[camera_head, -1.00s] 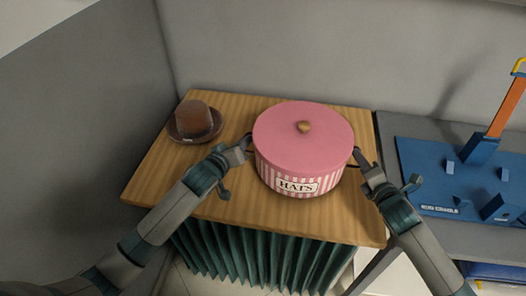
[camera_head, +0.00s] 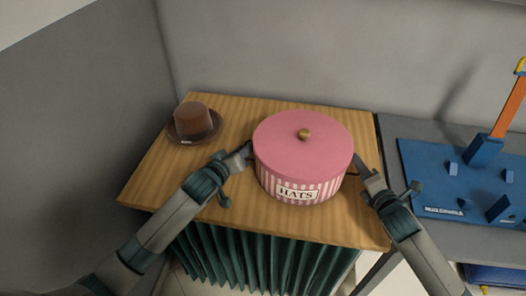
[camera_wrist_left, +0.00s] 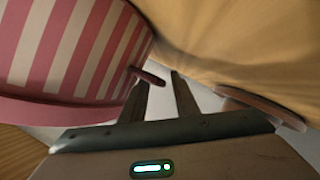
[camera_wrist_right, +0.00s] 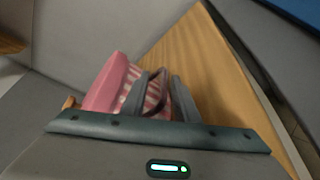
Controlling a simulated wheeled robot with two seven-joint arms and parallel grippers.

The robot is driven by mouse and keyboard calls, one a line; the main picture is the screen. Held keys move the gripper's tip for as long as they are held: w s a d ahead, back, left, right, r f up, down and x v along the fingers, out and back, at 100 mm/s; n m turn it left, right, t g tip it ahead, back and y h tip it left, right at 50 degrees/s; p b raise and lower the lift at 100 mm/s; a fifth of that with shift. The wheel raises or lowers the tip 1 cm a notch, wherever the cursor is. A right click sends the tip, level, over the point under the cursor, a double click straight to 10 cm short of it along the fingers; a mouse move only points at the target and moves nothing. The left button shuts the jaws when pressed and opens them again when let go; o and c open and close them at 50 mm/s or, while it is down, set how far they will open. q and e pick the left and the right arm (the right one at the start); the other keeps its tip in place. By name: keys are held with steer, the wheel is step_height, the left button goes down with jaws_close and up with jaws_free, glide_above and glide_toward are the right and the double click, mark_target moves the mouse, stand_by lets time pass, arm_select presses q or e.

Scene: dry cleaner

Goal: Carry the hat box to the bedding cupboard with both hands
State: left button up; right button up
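The pink hat box (camera_head: 300,145) stands upright on the wooden table, with a flat pink lid, round brown knob and striped side reading HATS. Its striped side shows in the left wrist view (camera_wrist_left: 60,50) and the right wrist view (camera_wrist_right: 112,85). My left gripper (camera_head: 247,150) is at the box's left side, fingers apart, with a dark handle (camera_wrist_left: 147,77) at their tips. My right gripper (camera_head: 360,165) is at the right side, fingers apart, with a looped handle (camera_wrist_right: 156,85) between them. I cannot tell whether the fingers touch the handles. No bedding cupboard is recognisable.
A brown hat (camera_head: 193,122) lies left of the box on the wooden table (camera_head: 165,180), which has a green pleated curtain below. A grey counter at right holds a blue stand (camera_head: 440,175) with an orange upright. Grey walls stand behind and at left.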

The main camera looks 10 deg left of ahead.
arm_select(q)
steer(key=shift+s, duration=0.1)
steer(key=v, duration=1.1)
steer(key=shift+s, duration=0.4)
steer(key=shift+a+r, duration=0.1)
steer(key=shift+a, duration=0.05)
arm_select(e)
steer(key=shift+s+d, duration=0.1)
steer(key=v, duration=1.1)
steer(key=shift+s+d+r, duration=0.1)
steer(key=shift+s+d, duration=0.05)
steer(key=shift+s, duration=0.15)
